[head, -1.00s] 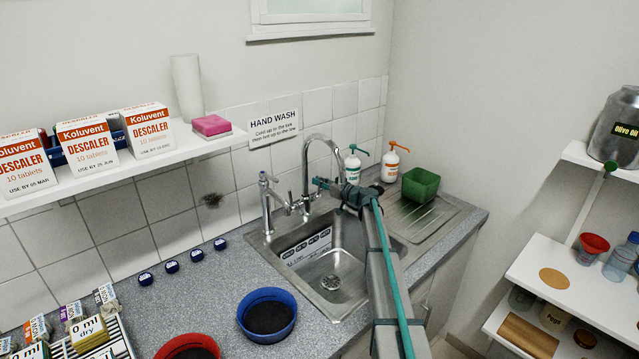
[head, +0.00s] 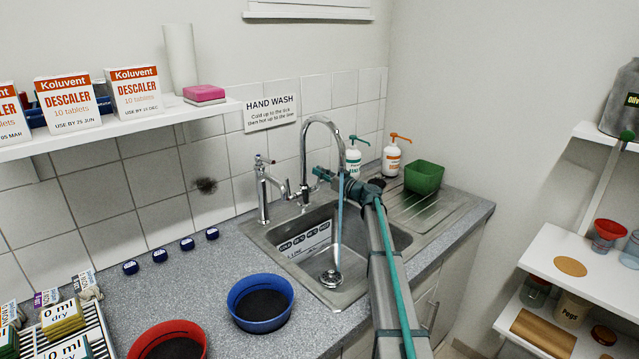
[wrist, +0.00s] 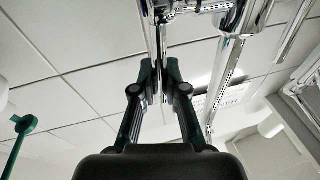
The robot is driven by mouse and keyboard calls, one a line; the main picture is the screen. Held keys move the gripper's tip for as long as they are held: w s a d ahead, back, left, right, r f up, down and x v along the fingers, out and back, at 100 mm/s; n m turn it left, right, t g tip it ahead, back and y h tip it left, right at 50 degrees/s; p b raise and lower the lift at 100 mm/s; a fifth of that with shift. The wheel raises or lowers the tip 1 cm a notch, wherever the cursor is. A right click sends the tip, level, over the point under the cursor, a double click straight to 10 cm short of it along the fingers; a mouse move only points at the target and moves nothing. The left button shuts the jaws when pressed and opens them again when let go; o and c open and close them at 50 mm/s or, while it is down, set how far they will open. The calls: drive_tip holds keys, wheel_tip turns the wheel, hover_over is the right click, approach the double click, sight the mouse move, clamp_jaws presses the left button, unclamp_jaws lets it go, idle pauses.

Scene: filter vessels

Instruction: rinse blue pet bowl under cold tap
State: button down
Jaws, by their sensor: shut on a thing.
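The blue pet bowl (head: 236,306), with a dark inside, stands on the counter left of the sink (head: 352,300). A tall chrome gooseneck tap (head: 307,150) stands behind the sink. A thin bluish stream of water (head: 340,225) falls from its spout to the drain. My gripper (head: 318,172) is beside this tap, well away from the bowl. In the wrist view my gripper (wrist: 160,68) is shut on a thin chrome tap lever (wrist: 161,35). I cannot tell from its marking whether it is the cold one.
A shorter chrome tap (head: 263,190) stands to the left. A red bowl (head: 140,348) is at the counter's front. A green tub (head: 424,178) and two pump bottles (head: 391,160) stand right of the sink. A shelf (head: 120,123) with descaler boxes overhangs the counter's left.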

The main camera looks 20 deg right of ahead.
drive_tip(key=shift+s+b, duration=0.1)
drive_tip(key=shift+b, duration=0.4)
drive_tip(key=c, duration=1.2)
unclamp_jaws()
drive_tip(key=v, duration=1.2)
drive_tip(key=shift+f, duration=0.25)
drive_tip(key=shift+c, duration=0.2)
